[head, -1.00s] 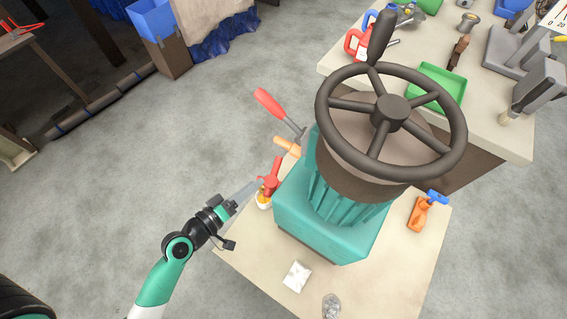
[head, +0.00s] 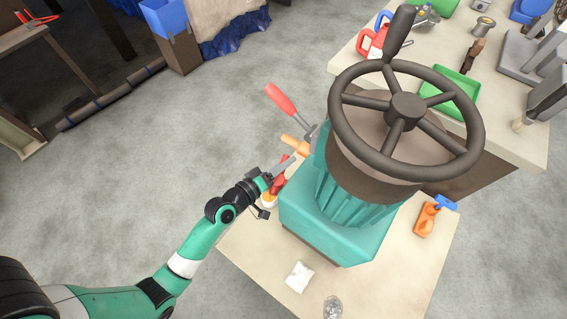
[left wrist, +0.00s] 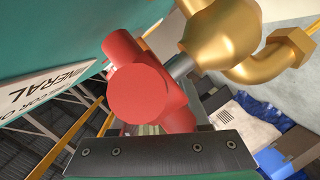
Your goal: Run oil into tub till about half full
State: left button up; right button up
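The teal machine (head: 335,220) with a large dark handwheel stands on a pale bench. A red tap handle (head: 279,186) sits at its left side, partly covered by my left gripper (head: 286,163). A small pale tub (head: 268,201) with a yellowish inside sits below the tap; its fill level is too small to read. In the left wrist view, the red handle (left wrist: 142,92) fills the middle, close to a dark gripper part, beside the brass tap body (left wrist: 222,35) and bent spout (left wrist: 275,60). Whether the fingers hold the handle is unclear. My right gripper is out of view.
A white packet (head: 299,276) and an orange-and-blue item (head: 429,217) lie on the bench. A second table holds a green tray (head: 452,94). Open floor is at left.

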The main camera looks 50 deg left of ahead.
pick_arm(q)
grip_shut()
dwell(1.2)
